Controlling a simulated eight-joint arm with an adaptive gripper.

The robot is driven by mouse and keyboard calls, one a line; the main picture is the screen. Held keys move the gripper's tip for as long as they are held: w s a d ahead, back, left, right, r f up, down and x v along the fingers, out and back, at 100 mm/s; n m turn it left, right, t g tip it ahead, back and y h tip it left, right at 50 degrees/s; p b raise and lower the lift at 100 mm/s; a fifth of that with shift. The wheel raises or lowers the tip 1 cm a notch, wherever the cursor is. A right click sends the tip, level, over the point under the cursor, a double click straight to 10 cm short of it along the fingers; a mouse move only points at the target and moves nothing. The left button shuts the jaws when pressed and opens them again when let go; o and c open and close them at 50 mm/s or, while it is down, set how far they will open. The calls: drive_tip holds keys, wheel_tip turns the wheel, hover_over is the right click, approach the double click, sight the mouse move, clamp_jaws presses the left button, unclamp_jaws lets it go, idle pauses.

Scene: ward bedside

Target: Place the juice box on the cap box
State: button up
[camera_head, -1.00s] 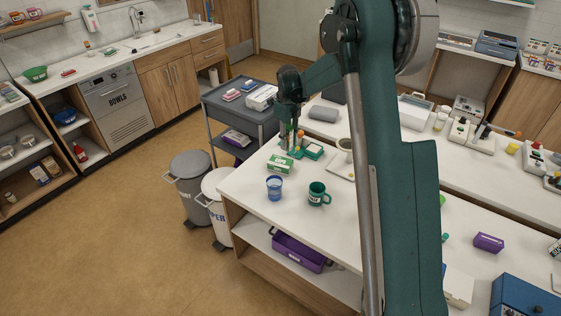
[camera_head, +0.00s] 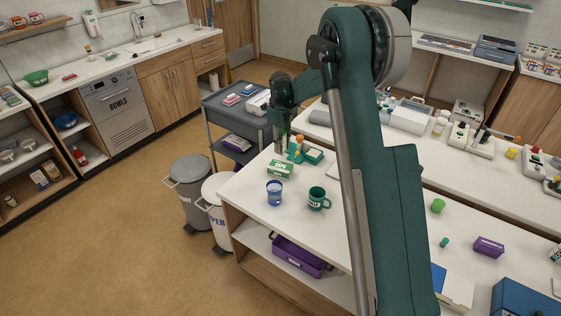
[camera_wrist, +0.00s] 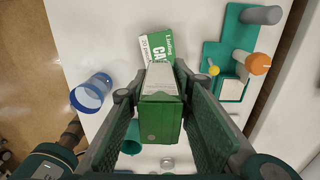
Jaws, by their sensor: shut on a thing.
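My gripper (camera_wrist: 155,84) is shut on the juice box (camera_wrist: 161,115), a green carton with a pale end, held between the two fingers in the wrist view. The cap box (camera_wrist: 154,46), green and white with lettering, lies on the white table just beyond the juice box, which overlaps its near part in that view. I cannot tell whether the two touch. In the head view the cap box (camera_head: 280,170) lies near the table's far left corner, with my gripper (camera_head: 281,150) above and close to it. The juice box is hard to make out there.
A blue cup (camera_head: 274,193) and a green mug (camera_head: 318,199) stand in front of the cap box. A teal holder (camera_wrist: 228,62) with an orange-topped piece is close on the right. The grey cart (camera_head: 235,122) stands behind the table. My arm hides part of the tabletop.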

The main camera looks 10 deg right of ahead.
drive_tip(key=shift+f, duration=2.15)
drive_tip(key=shift+f, duration=0.1)
drive_tip(key=shift+f, duration=1.75)
drive_tip(key=shift+f, duration=0.15)
drive_tip(key=o, duration=1)
drive_tip(key=shift+c, duration=0.2)
wheel_tip(320, 180, up, 12)
drive_tip(key=shift+r, duration=0.15)
